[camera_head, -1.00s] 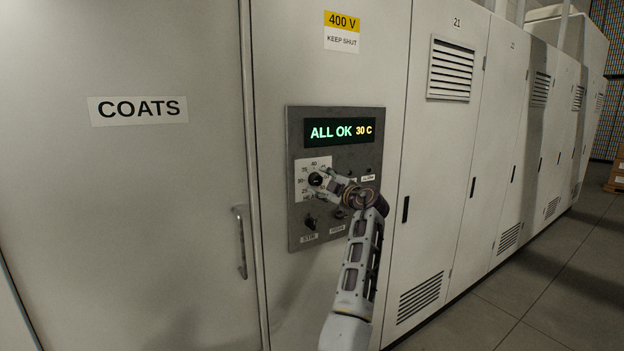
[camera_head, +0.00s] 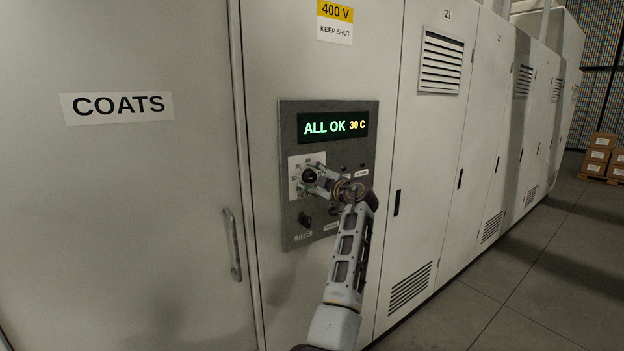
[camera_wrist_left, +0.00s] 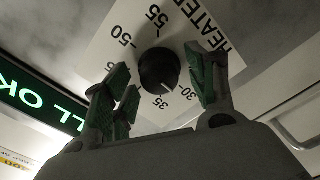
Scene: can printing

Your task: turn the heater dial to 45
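The heater dial is a black round knob (camera_wrist_left: 158,71) on a white scale plate (camera_wrist_left: 118,62) marked from 30 to 55. Its pale pointer line is at the lower right, between the 30 and 35 marks. In the head view the dial (camera_head: 309,175) sits on the grey control panel (camera_head: 290,219), under a display (camera_head: 333,125) reading "ALL OK 30 C". My left gripper (camera_head: 313,184) is in front of the dial. In the wrist view its green-padded fingers (camera_wrist_left: 161,87) are spread, on either side of the knob, with gaps visible. My right gripper is not in view.
A cabinet door labelled "COATS" (camera_head: 117,106), with a vertical handle (camera_head: 232,245), stands left. More cabinets run right. Boxes on pallets (camera_head: 597,157) are far right, and the floor (camera_head: 530,290) there is clear.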

